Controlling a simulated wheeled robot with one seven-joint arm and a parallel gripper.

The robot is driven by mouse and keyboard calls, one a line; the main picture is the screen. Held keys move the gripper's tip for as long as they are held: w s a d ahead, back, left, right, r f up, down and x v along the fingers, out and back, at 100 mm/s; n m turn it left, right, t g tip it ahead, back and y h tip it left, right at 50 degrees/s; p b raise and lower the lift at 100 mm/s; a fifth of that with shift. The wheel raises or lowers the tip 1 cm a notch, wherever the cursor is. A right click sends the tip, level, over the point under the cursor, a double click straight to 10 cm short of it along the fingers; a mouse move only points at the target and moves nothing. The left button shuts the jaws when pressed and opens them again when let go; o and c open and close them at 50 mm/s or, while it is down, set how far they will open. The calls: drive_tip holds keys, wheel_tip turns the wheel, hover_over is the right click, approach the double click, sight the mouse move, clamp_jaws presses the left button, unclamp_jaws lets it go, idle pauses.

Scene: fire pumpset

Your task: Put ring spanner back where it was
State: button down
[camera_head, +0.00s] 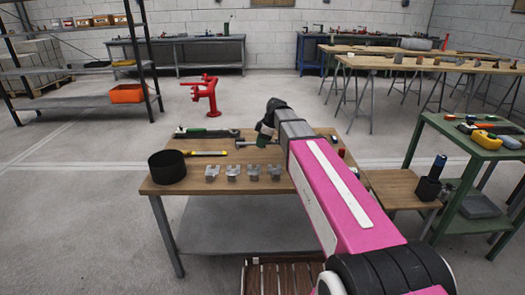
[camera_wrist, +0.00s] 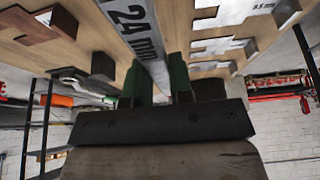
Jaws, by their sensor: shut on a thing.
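In the wrist view, my gripper (camera_wrist: 158,85) has its two green-padded fingers closed around a flat grey metal bar (camera_wrist: 140,30) marked "24 mm", which I take to be the ring spanner. The bar runs up out of the picture, so its ends are not seen. In the head view, my gripper (camera_head: 263,139) is low over the back of the wooden-topped table (camera_head: 230,147), beyond the row of metal pieces. The spanner cannot be made out there. A light, ring-ended tool (camera_wrist: 75,82) shows at the left of the wrist view.
On the table are a black cylinder (camera_head: 167,167), several grey metal pieces (camera_head: 232,172), a yellow-handled tool (camera_head: 206,153) and a dark long tool (camera_head: 205,133). A green side table (camera_head: 455,135) with tools stands right. A red hydrant (camera_head: 207,95) stands behind; open floor lies left.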

sight(259, 155)
drive_tip(key=w, duration=0.1)
drive_tip(key=w+f, duration=0.2)
drive_tip(key=shift+w+d, duration=0.2)
drive_tip(key=shift+d, duration=0.15)
drive_tip(key=shift+f, duration=2.05)
drive_tip(key=c, duration=1)
unclamp_jaws()
drive_tip(key=shift+f, duration=0.1)
drive_tip(key=v, duration=1.2)
drive_tip(key=shift+s, duration=0.1)
